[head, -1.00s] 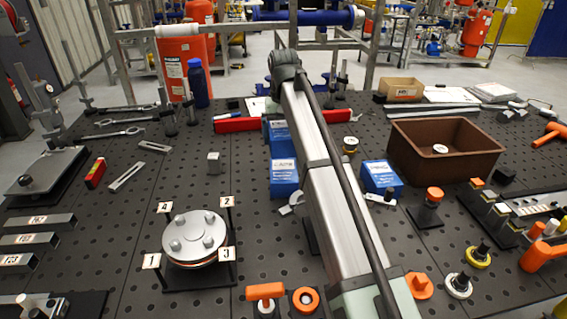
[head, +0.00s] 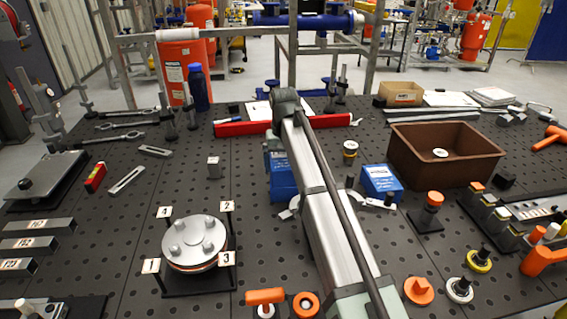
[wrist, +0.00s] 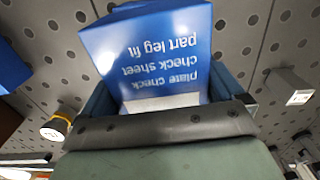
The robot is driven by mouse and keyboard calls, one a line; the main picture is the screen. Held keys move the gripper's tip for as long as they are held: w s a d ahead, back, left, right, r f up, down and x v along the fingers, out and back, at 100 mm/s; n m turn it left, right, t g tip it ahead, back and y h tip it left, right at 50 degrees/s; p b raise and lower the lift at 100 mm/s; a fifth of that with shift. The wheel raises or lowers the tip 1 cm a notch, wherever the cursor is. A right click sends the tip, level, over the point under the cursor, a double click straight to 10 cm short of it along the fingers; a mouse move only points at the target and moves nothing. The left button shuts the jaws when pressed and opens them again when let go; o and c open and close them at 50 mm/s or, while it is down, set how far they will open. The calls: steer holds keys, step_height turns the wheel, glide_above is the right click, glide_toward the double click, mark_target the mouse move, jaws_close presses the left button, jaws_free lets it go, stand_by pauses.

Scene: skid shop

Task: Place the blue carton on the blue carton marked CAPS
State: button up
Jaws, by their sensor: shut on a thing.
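My gripper (wrist: 163,92) is shut on a blue carton (wrist: 150,45), one finger on each side. The carton's white print reads "plate check, check sheet, part leg fit", upside down in the wrist view. In the head view the held carton (head: 274,152) is partly hidden by my arm.
Another blue carton (head: 381,181) stands right of my arm, beside a brown bin (head: 444,158). A round flanged fixture (head: 194,243) stands front left. The table around the grey block (head: 213,167) is clear.

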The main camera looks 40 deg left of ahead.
mark_target(284, 157)
steer(key=shift+f, duration=0.1)
steer(key=o, duration=0.8)
steer(key=shift+o, duration=0.2)
step_height(284, 157, up, 12)
